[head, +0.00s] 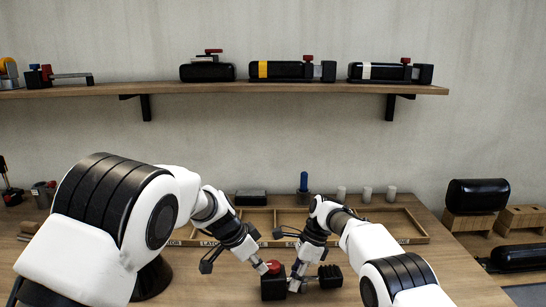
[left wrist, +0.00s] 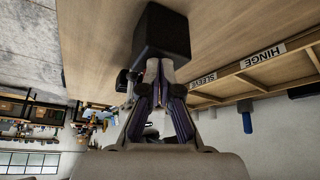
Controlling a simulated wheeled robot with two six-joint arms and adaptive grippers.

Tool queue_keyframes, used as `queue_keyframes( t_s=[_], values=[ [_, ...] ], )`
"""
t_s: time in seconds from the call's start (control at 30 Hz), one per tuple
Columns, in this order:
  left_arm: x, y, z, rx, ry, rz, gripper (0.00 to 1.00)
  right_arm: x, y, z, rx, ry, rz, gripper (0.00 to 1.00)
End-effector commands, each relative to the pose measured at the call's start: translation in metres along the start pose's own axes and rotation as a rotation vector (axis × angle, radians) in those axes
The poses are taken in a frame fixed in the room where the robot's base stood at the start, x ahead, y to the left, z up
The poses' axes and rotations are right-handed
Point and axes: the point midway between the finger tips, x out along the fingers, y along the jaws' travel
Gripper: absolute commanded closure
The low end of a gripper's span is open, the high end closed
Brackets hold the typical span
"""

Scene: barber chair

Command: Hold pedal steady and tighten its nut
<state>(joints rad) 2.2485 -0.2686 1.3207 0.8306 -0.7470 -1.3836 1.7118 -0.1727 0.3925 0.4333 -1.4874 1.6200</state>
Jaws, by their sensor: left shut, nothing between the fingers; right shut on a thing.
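A black block (head: 273,289) with a red part (head: 273,266) on top stands on the bench at the front middle. A black ribbed pedal (head: 330,276) sticks out to its right. My left gripper (head: 264,269) is shut and empty, with its tips at the red part; I cannot tell if they touch. The left wrist view shows its closed fingers (left wrist: 160,70) against the view of the black block (left wrist: 163,32). My right gripper (head: 295,284) is shut on the pedal's inner end, beside the block. The nut is not clearly visible; the grippers cover that spot.
A wooden compartment tray (head: 416,232) with labels lies behind the grippers. A blue-handled tool (head: 304,182) and several pale cylinders (head: 366,194) stand behind it. A black cushion (head: 478,194) on a wooden stand is at right. A shelf (head: 240,88) hangs above. Bench right of the pedal is clear.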

Motion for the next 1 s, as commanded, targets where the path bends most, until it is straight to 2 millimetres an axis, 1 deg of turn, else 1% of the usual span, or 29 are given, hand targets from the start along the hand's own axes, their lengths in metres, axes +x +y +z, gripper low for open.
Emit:
queue_keyframes(
  t_s=[0.17,0.27,0.6,0.7,1.0],
  values=[
    [-0.003,-0.001,0.006,-0.002,0.001,-0.001,1.0,0.001,0.001,0.001,-0.002,-0.001,0.003,1.0],
    [-0.007,-0.001,0.004,0.0,0.002,-0.002,1.0,0.001,0.001,0.001,-0.002,-0.001,0.003,1.0],
    [-0.048,-0.001,-0.018,0.001,0.002,-0.001,1.0,0.0,0.0,0.0,0.0,0.0,0.001,1.0],
    [-0.055,-0.001,-0.022,0.001,0.001,-0.001,1.0,0.0,0.0,0.0,0.0,0.0,0.001,1.0],
    [-0.056,0.0,-0.022,0.0,0.0,0.0,1.0,0.0,0.0,0.0,0.0,0.0,0.0,1.0]
  ],
)
